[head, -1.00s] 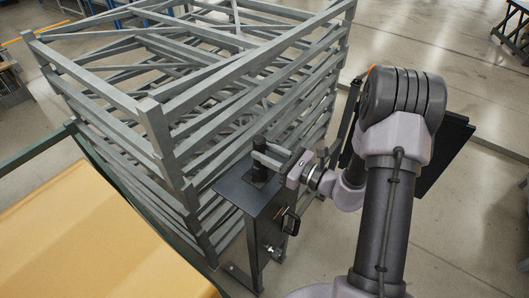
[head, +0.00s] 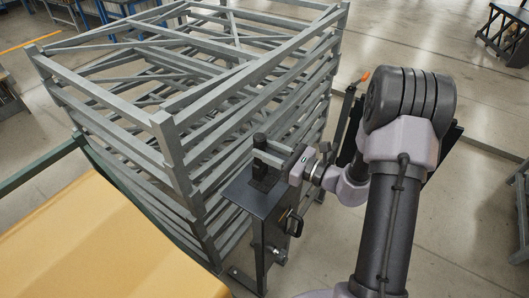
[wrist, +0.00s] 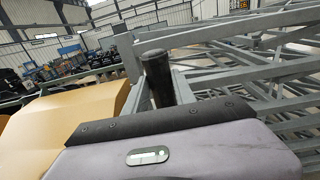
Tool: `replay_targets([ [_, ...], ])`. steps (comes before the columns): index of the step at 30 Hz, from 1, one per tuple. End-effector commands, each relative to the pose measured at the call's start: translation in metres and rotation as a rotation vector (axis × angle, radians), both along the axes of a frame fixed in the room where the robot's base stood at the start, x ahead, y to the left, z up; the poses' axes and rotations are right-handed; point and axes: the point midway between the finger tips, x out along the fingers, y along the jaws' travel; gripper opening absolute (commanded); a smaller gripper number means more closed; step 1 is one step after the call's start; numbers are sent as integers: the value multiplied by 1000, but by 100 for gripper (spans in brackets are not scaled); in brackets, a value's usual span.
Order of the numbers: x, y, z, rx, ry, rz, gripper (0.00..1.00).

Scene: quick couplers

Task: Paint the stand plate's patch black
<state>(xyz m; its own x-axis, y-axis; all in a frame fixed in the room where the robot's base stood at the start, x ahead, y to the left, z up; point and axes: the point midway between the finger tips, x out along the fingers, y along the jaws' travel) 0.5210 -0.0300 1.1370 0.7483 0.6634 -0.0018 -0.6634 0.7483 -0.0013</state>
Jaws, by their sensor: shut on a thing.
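My gripper (head: 268,155) is shut on a dark upright cylindrical tool (head: 260,140), whose upper end stands above the fingers. The tool also shows in the wrist view (wrist: 157,78), rising behind the black edge of my gripper's housing. The stand plate (head: 246,198) is a dark grey flat top on a post, directly below my gripper. A blacker area, which looks like the patch (head: 265,184), shows on the plate under the tool. Whether the tool's lower end touches the plate I cannot tell. My fingers hide part of the tool.
A large stack of grey metal frames (head: 164,125) stands close behind and left of the stand. A yellow-tan surface (head: 100,240) fills the lower left, with a green rail (head: 40,178) beside it. Open concrete floor lies to the right.

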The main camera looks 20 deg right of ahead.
Motion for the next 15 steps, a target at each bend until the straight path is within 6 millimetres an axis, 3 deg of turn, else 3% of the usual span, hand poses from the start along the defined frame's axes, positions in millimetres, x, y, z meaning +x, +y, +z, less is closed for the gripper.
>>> replay_targets([
  [6, 1, -3, 18, -1, -1, 4, 0],
  [15, 1, -4, 21, 0, 0, 6, 0],
])
